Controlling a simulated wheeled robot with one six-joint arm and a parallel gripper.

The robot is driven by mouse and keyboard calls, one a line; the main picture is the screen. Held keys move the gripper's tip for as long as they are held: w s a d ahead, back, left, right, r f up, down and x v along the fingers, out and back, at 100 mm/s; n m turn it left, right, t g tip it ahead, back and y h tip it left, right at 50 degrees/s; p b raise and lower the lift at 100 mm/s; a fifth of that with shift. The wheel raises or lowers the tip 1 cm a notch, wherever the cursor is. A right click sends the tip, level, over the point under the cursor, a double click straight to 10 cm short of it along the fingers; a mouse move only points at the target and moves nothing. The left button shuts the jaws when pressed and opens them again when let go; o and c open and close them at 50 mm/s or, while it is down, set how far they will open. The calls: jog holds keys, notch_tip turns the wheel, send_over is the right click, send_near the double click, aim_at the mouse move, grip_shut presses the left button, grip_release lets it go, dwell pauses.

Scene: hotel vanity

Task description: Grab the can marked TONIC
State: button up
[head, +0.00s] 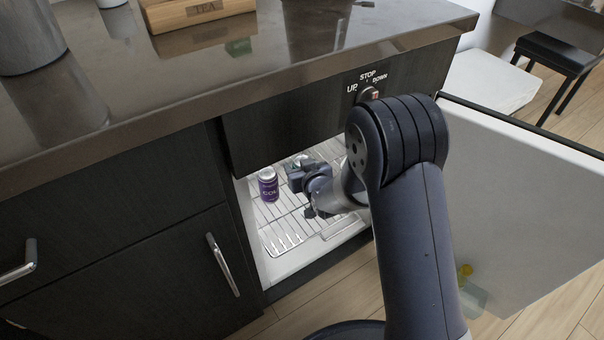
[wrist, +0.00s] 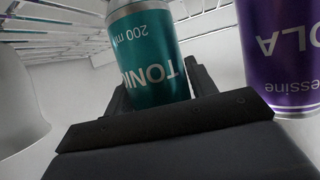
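The teal TONIC can (wrist: 150,55) shows upside down in the wrist view, its lettering inverted. It sits between the two fingers of my gripper (wrist: 160,92), which reach along its sides close to its surface. I cannot tell whether both fingers press on it. The end of the can nearest the palm is hidden behind the gripper. In the head view my gripper (head: 297,178) is inside the open fridge compartment, and it largely hides the can, with only a pale top (head: 300,158) showing behind it.
A purple COLA can (head: 268,186) stands left of my gripper on the wire rack (head: 285,232); it is close at right in the wrist view (wrist: 283,50). The open fridge door (head: 520,200) is to the right. The counter (head: 240,75) overhangs the compartment.

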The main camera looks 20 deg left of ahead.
jog(key=c, duration=0.7)
